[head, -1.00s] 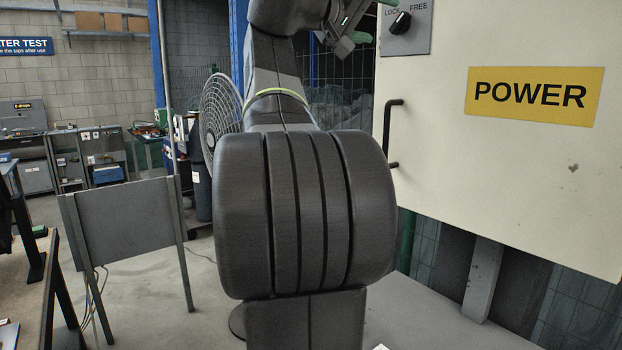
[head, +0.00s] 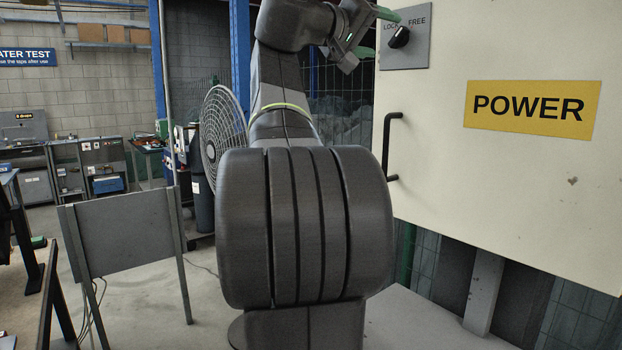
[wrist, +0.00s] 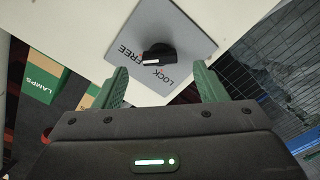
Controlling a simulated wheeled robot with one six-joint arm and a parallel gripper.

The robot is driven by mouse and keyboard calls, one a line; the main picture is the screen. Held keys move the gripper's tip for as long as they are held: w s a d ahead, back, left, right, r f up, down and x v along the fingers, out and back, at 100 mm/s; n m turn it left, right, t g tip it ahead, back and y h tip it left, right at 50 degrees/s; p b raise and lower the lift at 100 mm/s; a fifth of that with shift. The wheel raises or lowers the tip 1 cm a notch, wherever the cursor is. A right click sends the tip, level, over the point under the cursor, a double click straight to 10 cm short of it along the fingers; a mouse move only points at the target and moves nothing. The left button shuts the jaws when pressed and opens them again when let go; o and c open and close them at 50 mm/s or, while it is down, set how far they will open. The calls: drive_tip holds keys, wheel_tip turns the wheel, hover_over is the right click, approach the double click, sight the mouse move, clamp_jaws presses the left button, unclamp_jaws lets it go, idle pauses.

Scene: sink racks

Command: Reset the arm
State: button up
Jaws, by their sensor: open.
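My arm fills the middle of the head view, reaching up toward a cream cabinet on the right. My gripper (head: 374,33) is at its end, with green fingers spread and nothing seen between them. It is beside a grey switch panel (head: 418,55) marked LOCK and FREE. The panel's black knob (head: 399,37) has a white mark turned toward FREE. In the wrist view, my gripper (wrist: 163,82) is open, and the knob (wrist: 160,55) lies beyond and between the fingertips, seeming apart from them.
The cabinet (head: 440,170) has a yellow POWER sign (head: 533,109) and a black handle (head: 388,147). A fan (head: 222,135) stands behind my arm. A grey board on legs (head: 122,232) stands at left. Open floor lies between it and the benches behind.

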sight(397, 35)
drive_tip(key=p+x, duration=0.1)
drive_tip(key=x, duration=0.4)
drive_tip(key=shift+d+r, duration=0.1)
drive_tip(key=shift+w+d+n, duration=0.25)
drive_tip(key=shift+n, duration=0.05)
drive_tip(key=n+p, duration=0.2)
drive_tip(key=n, duration=0.1)
drive_tip(key=shift+s+a+r, duration=0.1)
drive_tip(key=shift+s+r, duration=0.05)
drive_tip(key=shift+s, duration=0.05)
drive_tip(key=n+p, duration=0.2)
drive_tip(key=n, duration=0.1)
drive_tip(key=n+p, duration=0.1)
drive_tip(key=n, duration=0.2)
drive_tip(key=shift+r+p, duration=0.2)
drive_tip(key=shift+p, duration=0.2)
drive_tip(key=n+p, duration=0.4)
drive_tip(key=n, duration=0.1)
drive_tip(key=shift+r, duration=0.1)
drive_tip(key=shift+w+n+p, duration=0.1)
drive_tip(key=shift+n+p, duration=0.8)
drive_tip(key=shift+n, duration=0.7)
